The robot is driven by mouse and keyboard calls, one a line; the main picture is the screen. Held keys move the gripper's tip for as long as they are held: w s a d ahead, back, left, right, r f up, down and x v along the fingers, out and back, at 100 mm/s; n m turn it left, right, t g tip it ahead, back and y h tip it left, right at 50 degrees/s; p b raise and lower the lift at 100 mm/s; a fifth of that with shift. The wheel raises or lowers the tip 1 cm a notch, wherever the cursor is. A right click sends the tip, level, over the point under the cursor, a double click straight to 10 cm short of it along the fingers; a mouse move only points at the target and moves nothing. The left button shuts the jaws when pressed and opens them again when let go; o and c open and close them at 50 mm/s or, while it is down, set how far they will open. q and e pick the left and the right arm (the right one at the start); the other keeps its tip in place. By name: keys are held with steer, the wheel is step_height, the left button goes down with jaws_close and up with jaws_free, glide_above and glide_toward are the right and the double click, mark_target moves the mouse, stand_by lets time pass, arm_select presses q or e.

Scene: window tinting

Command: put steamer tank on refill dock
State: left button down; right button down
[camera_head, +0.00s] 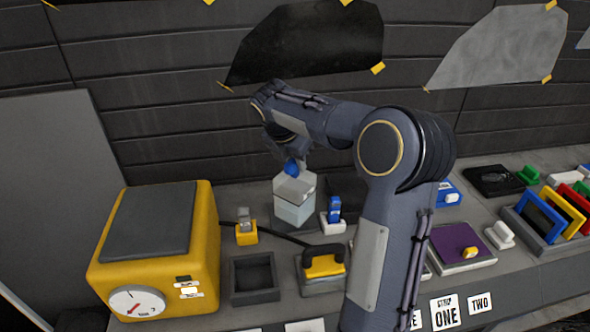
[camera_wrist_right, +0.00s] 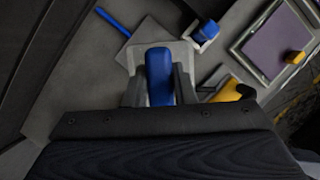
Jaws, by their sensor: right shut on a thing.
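The steamer tank (camera_head: 294,208) is a pale, boxy, see-through container with a blue handle (camera_head: 291,167) on top. My right gripper (camera_head: 288,158) is shut on that handle from above; in the right wrist view the blue handle (camera_wrist_right: 159,75) sits between the fingers. The tank is upright, over or on a dark grey plate (camera_wrist_right: 116,57) with a blue rod (camera_wrist_right: 112,21) at its edge. I cannot tell whether the tank touches the plate, or whether this plate is the refill dock. My left gripper is not in view.
A yellow machine with a dial (camera_head: 205,240) stands at left. An empty dark square tray (camera_head: 255,296) is beside it. A yellow-headed tool (camera_head: 325,266) and a blue-topped piece (camera_head: 334,212) stand close to the tank. A purple panel (camera_head: 452,246) lies right of my arm.

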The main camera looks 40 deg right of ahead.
steer(key=shift+w+d+f, duration=0.15)
steer(key=shift+w+f, duration=0.05)
steer(key=shift+f, duration=0.05)
steer(key=shift+w+f+p, duration=0.1)
steer(key=shift+f+p, duration=0.35)
steer(key=shift+f, duration=1.25)
steer(key=shift+d+f, duration=0.1)
steer(key=c, duration=1.2)
jaws_free()
steer(key=v, duration=1.2)
steer(key=s+a+f+m+t+y, duration=0.2)
steer(key=s+a+f+m+y, duration=0.2)
steer(key=s+a+m, duration=0.6)
steer(key=s+a+f+m+t+y, duration=0.2)
steer(key=s+a+f+m+y, duration=0.2)
steer(key=s+a+m, duration=0.6)
steer(key=s+f+m, duration=0.2)
steer(key=s, duration=0.2)
steer(key=shift+a+f+t+b, duration=0.3)
steer(key=shift+a+f+b, duration=0.05)
steer(key=shift+a, duration=0.05)
steer(key=shift+s, duration=0.15)
